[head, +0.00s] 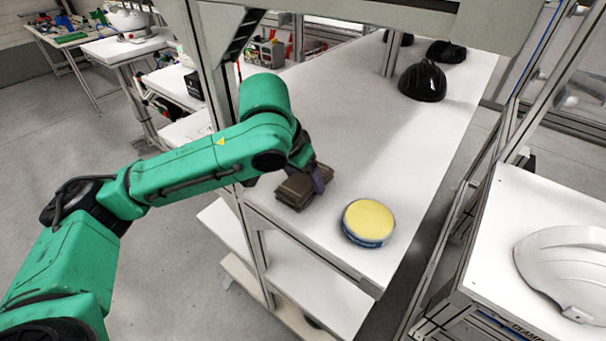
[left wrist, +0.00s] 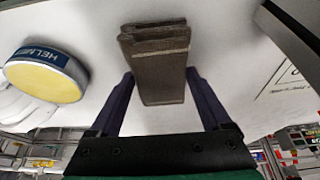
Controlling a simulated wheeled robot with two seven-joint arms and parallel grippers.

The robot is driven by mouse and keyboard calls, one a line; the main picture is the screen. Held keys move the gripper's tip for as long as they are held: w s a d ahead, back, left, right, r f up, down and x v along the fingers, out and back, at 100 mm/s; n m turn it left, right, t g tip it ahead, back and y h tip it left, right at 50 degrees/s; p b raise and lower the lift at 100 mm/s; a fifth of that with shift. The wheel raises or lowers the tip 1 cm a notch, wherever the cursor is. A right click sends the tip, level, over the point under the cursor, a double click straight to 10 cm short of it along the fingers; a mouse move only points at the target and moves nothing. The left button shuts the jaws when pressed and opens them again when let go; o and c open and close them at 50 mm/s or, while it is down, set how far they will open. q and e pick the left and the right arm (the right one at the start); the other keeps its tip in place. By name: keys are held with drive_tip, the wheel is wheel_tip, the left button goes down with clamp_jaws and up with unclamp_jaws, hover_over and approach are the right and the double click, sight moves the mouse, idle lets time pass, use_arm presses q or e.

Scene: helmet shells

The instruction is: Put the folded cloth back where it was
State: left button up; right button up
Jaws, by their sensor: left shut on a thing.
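The folded cloth (head: 292,194) is a brown, layered block at the near left end of the long white table. My left gripper (head: 307,180) is shut on it, with a dark purple finger along its right side. In the left wrist view the cloth (left wrist: 158,75) sits between the two purple fingers (left wrist: 160,82). I cannot tell whether it rests on the table or is just above it. My right gripper is not in view.
A round yellow-topped tin (head: 368,220) with a blue band stands right of the cloth. A thin dark outline (left wrist: 285,78) marks the white surface in the left wrist view. Black helmet shells (head: 423,82) stand farther back. The table's middle is clear. A frame post rises beside my arm.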

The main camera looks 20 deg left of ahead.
sight(295, 188)
use_arm(q)
drive_tip(key=shift+f, duration=0.1)
drive_tip(key=o, duration=1)
drive_tip(key=shift+d, duration=0.1)
drive_tip(key=shift+v, duration=3.85)
